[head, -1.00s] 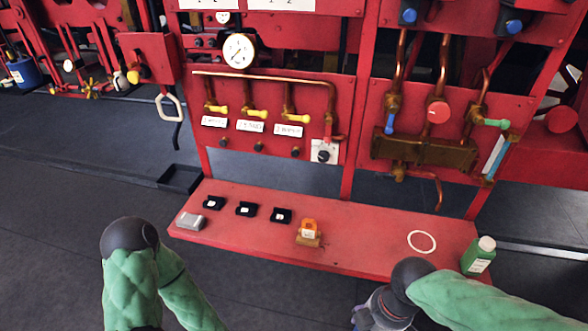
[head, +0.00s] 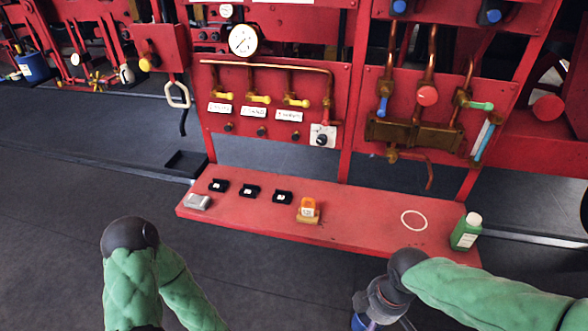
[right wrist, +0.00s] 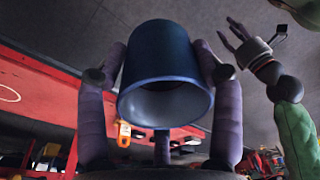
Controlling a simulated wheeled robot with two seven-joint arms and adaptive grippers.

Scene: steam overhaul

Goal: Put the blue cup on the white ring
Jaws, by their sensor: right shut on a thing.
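The blue cup (right wrist: 166,62) is held between the purple fingers of my right gripper (right wrist: 161,75) in the right wrist view, its open mouth facing the camera. In the head view only a bit of the cup (head: 361,322) shows at the bottom edge, below my right gripper (head: 380,308), in front of the red bench. The white ring (head: 414,230) lies flat and empty on the right part of the bench, beyond the gripper. Part of it also shows in the right wrist view (right wrist: 18,96). My left gripper (right wrist: 245,45) shows there with its fingers spread, empty.
A green bottle (head: 465,233) stands right of the ring on the red bench (head: 355,222). An orange-and-tan item (head: 308,211), several black blocks (head: 249,191) and a grey block (head: 197,202) sit to the left. A red panel with pipes rises behind.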

